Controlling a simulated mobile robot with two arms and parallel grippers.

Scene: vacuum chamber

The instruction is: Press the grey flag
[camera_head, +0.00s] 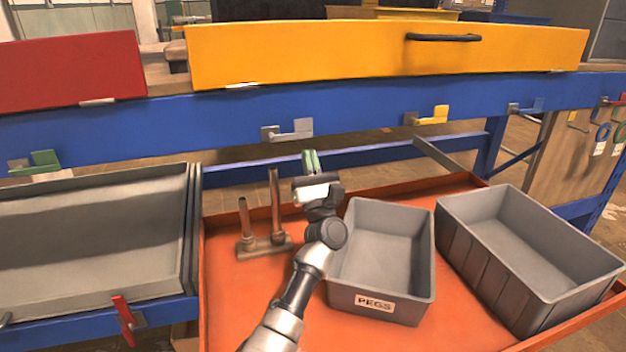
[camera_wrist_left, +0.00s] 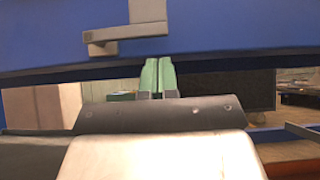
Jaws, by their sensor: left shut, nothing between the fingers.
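The grey flag (camera_head: 288,130) is a small lever-like tab on a bracket, fixed to the front of the blue beam. It also shows in the left wrist view (camera_wrist_left: 128,32), above and slightly left of my fingers. My left gripper (camera_head: 311,161) is shut and empty, its two green fingers together. In the head view its fingertips are just below the right end of the grey flag. In the left wrist view the fingertips (camera_wrist_left: 158,64) are below the flag, with a visible gap. My right gripper is in neither view.
A yellow flag (camera_head: 428,116), a blue flag (camera_head: 528,106) and a green flag (camera_head: 46,158) are on the same blue beam (camera_head: 355,112). Below are an orange tray (camera_head: 225,300), a grey PEGS bin (camera_head: 345,299), another grey bin (camera_head: 490,258) and upright copper-coloured pegs (camera_head: 276,205).

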